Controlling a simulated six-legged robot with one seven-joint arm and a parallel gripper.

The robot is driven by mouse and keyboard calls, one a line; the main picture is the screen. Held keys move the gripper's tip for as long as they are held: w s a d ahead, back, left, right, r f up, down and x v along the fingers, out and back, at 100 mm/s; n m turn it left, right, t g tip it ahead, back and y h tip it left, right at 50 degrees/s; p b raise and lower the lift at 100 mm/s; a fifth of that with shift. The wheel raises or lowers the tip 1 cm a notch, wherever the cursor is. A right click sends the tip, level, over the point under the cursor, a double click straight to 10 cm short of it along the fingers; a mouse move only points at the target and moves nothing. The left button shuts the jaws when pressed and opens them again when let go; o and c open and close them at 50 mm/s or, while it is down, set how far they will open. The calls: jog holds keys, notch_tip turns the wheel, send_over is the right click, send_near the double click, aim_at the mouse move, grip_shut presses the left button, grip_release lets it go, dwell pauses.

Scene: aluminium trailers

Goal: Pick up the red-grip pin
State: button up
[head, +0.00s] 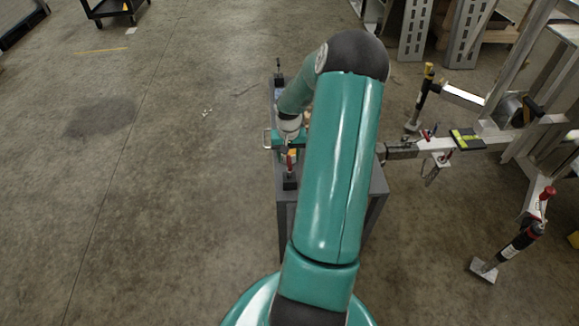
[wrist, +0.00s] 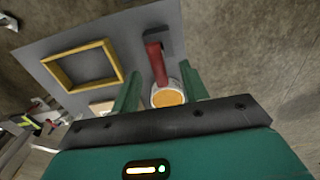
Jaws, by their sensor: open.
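The red-grip pin (wrist: 155,62) shows in the wrist view as a red handle by a dark block on a grey table. In the head view the pin (head: 289,161) stands upright near the table's front end. My gripper (wrist: 159,70) is open, its two green fingers spread with the red grip in the gap between them in the picture. I cannot tell whether the grip is within reach of the fingertips, and no contact shows. A round white container with an orange top (wrist: 168,97) appears closer to the palm, partly hidden by the gripper.
A yellow rectangular frame (wrist: 111,56) lies on the grey table (wrist: 48,47). My arm hides much of the table in the head view. A metal trailer coupling (head: 402,151) and a jack (head: 512,246) stand at the right.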

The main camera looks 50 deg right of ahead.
aim_at(290, 161)
notch_tip(290, 161, down, 5)
jog(key=shift+s+f, duration=0.1)
jog(key=shift+s, duration=0.05)
grip_shut()
jog(key=shift+r, duration=0.2)
